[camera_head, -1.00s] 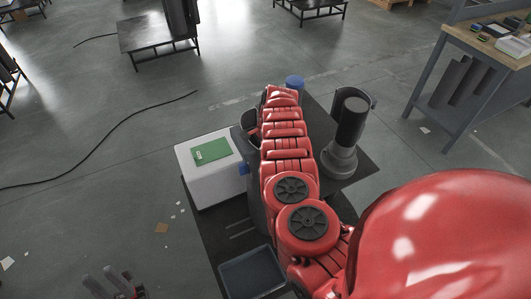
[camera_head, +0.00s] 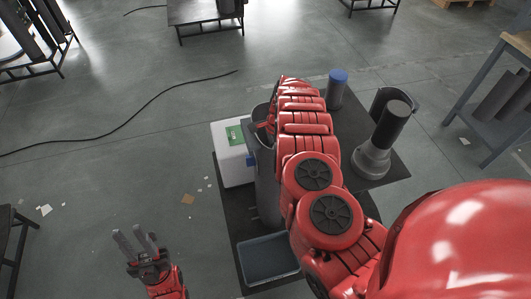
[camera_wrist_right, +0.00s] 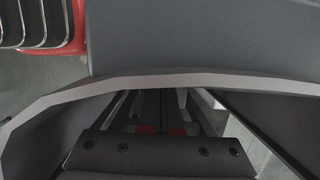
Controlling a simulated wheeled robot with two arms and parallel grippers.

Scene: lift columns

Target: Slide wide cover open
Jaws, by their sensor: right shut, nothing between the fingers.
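A tall dark grey column cover (camera_head: 267,190), seemingly the wide cover, stands on a dark base, partly hidden by my right arm. In the right wrist view a dark grey curved panel with a paler rim (camera_wrist_right: 200,76) fills the upper part; I cannot tell exactly which part of the cover it is. My right gripper (camera_wrist_right: 160,130) is shut and empty close under that rim; in the head view it is hidden behind my red arm. My left gripper (camera_head: 134,240) is open and empty at the lower left, apart from the column.
A white box (camera_head: 230,165) with a green label stands left of the column. A blue-topped cylinder (camera_head: 336,90) and a dark cylinder on a grey foot (camera_head: 390,130) stand to the right. A grey tray (camera_head: 268,260) lies in front.

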